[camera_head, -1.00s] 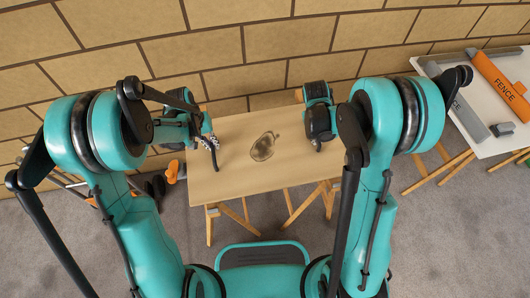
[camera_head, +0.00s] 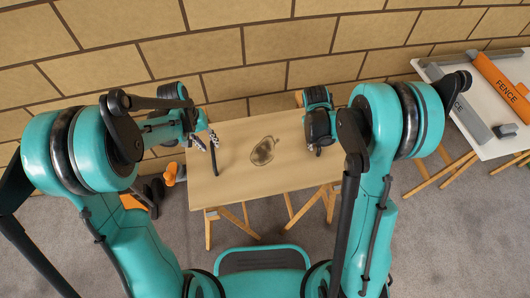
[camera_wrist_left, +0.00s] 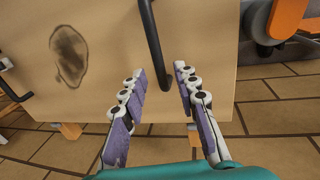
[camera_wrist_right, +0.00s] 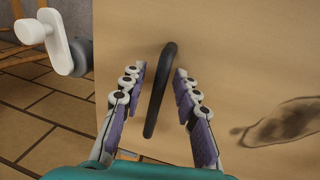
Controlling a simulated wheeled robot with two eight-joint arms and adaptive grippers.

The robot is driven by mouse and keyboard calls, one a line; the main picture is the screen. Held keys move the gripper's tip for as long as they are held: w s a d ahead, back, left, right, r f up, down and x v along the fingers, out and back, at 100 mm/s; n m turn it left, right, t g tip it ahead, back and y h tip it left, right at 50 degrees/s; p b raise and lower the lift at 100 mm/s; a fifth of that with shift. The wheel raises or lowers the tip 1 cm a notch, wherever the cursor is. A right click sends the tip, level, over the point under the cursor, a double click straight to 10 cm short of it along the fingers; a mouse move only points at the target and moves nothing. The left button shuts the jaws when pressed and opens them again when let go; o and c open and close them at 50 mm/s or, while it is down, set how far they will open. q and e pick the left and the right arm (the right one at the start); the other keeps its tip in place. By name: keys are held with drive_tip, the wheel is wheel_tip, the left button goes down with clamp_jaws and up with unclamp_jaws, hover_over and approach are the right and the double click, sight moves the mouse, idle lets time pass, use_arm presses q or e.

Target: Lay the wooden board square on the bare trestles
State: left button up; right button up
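The wooden board (camera_head: 235,188), tan with a dark oval stain, lies across wooden trestles (camera_head: 208,232), whose legs show below its front edge. Whether it sits square on them cannot be told; their tops are hidden. A black handle stands near each end of the board. My left gripper (camera_head: 204,139) is open above the left handle (camera_head: 214,160); in the left wrist view the handle (camera_wrist_left: 154,45) shows between the spread fingers. My right gripper (camera_head: 318,148) is at the right end. In the right wrist view its fingers (camera_wrist_right: 159,70) are apart, with the right handle (camera_wrist_right: 158,95) between them.
A brick wall (camera_head: 290,55) rises close behind the board. At the right stands a white table (camera_head: 490,144) with an orange box (camera_head: 500,85) marked FENCE and grey bars. Orange and dark items (camera_head: 170,172) lie left of the board. Grey floor (camera_head: 440,240) is clear in front right.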

drive_tip(key=shift+r, duration=0.1)
use_arm(q)
wheel_tip(320, 180, up, 8)
drive_tip(key=a, duration=0.1)
drive_tip(key=shift+a, duration=0.25)
use_arm(e)
wheel_tip(320, 180, up, 12)
drive_tip(key=a, duration=0.2)
drive_tip(key=shift+s+a+f, duration=0.15)
drive_tip(key=shift+f, duration=0.05)
use_arm(q)
drive_tip(key=shift+s, duration=0.1)
